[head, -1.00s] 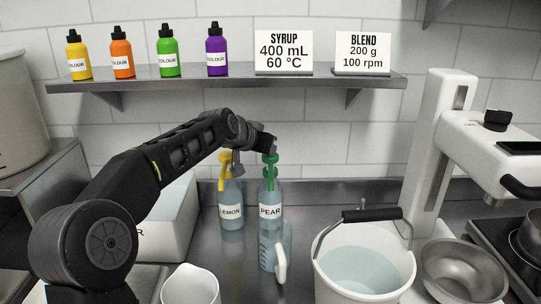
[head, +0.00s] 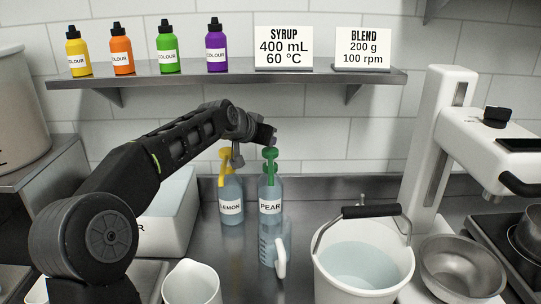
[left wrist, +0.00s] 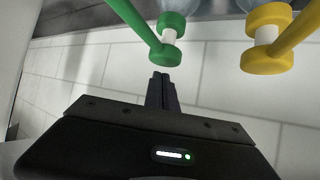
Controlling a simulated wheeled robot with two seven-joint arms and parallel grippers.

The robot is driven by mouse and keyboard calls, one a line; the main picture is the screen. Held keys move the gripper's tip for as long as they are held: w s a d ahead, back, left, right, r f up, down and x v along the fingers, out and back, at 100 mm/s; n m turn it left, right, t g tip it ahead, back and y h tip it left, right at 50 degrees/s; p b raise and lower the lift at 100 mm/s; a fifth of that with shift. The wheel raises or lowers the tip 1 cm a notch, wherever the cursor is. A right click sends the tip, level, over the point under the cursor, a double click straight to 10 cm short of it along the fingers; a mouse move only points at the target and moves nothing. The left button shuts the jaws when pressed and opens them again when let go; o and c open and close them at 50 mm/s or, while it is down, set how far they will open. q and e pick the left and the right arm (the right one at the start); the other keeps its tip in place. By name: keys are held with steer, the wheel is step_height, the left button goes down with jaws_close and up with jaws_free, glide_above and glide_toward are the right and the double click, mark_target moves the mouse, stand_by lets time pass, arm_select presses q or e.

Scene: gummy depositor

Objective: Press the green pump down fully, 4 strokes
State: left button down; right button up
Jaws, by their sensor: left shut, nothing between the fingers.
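The green pump (head: 269,165) tops the clear bottle labelled PEAR (head: 270,208) at the back of the counter. In the left wrist view the green pump (left wrist: 168,53) shows a white stem between its head and collar, so it stands raised. My left gripper (head: 270,138) is shut and empty, just above the pump's head. In the left wrist view its fingertips (left wrist: 163,82) lie close to the green head, with a small gap in the picture; contact is hard to judge. My right gripper is out of view.
A shelf (head: 230,80) with colour bottles and signs runs above my arm. A white bucket (head: 363,268) and a steel bowl (head: 462,268) stand at right.

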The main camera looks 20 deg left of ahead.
mark_target(267, 152)
arm_select(q)
steer(key=shift+f+b, duration=1.6)
steer(key=shift+f, duration=0.45)
steer(key=shift+r+p, duration=0.9)
steer(key=shift+r, duration=0.1)
steer(key=shift+r+p, duration=0.6)
steer(key=shift+r, duration=0.45)
steer(key=shift+r, duration=0.1)
steer(key=b+v, duration=0.2)
steer(key=v, duration=0.5)
steer(key=shift+s+r, duration=0.15)
steer(key=shift+s, duration=0.15)
